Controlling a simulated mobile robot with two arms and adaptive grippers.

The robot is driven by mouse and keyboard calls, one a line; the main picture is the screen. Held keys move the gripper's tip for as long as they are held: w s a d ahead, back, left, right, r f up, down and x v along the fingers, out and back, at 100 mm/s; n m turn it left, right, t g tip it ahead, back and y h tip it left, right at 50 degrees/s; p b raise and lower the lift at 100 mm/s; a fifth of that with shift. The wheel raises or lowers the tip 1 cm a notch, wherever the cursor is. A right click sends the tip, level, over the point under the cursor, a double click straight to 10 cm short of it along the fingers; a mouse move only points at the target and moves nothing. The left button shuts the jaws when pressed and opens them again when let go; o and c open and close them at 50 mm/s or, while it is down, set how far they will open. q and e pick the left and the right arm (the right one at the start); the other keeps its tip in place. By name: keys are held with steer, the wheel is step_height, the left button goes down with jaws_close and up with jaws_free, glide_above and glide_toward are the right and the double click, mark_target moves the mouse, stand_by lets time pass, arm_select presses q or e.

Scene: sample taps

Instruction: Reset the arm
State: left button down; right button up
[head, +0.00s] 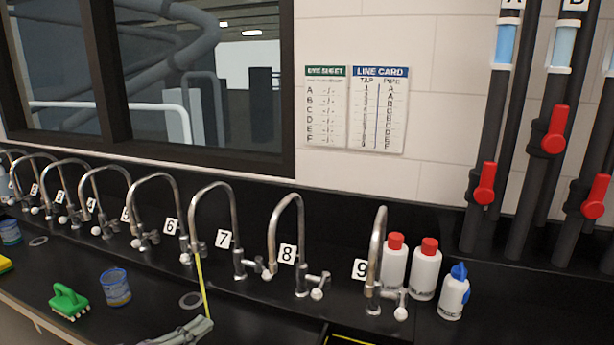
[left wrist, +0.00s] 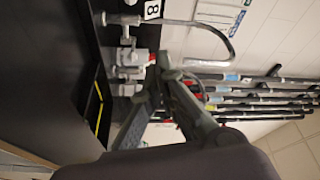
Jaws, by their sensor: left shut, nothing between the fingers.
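My left gripper (head: 208,322) shows at the bottom edge of the head view, low over the black bench, in front of the taps. Its grey fingers are together and hold nothing. In the left wrist view the left gripper (left wrist: 166,64) shows its fingers closing to a point, with the tap marked 8 (left wrist: 126,20) and other tap fittings beyond them. The tap marked 7 (head: 236,225) and the tap marked 9 (head: 376,262) stand clear of it. My right gripper is in neither view.
A blue cup (head: 116,288) and a green brush (head: 68,300) stand at left. White bottles with red caps (head: 395,265) and a blue-topped bottle (head: 454,297) stand at right, below pipes with red valves (head: 485,183).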

arm_select(q)
steer(key=f+n+y, duration=0.1)
steer(key=n+y, duration=0.1)
steer(key=n, duration=0.1)
steer(key=s+a+f+n+t+y, duration=0.1)
steer(key=f+n+y, duration=0.1)
steer(key=n+y, duration=0.1)
steer(key=f+n+y, duration=0.2)
steer(key=n, duration=0.2)
steer(key=shift+s+a+t+y, duration=0.35)
steer(key=shift+a+t+y, duration=0.05)
steer(key=s+d+f+n+g+y, duration=0.15)
steer(key=s+f+n+g, duration=0.45)
steer(key=s, duration=0.7)
steer(key=s+d+f+n+g+y, duration=0.15)
steer(key=s+f+n+g, duration=0.25)
steer(key=s+f+g, duration=0.7)
steer(key=s+f+t, duration=0.1)
steer(key=s+f, duration=0.1)
steer(key=f, duration=0.9)
steer(key=s+f+t, duration=0.1)
steer(key=s+f, duration=0.1)
steer(key=f, duration=1)
steer(key=s+a+f, duration=0.2)
steer(key=s+f, duration=0.6)
steer(key=s+a+f, duration=0.1)
steer(key=s+f, duration=0.8)
steer(key=shift+s+a+m+g+y, duration=0.2)
steer(key=shift+a+m+g+y, duration=0.1)
steer(key=shift+a+g, duration=0.1)
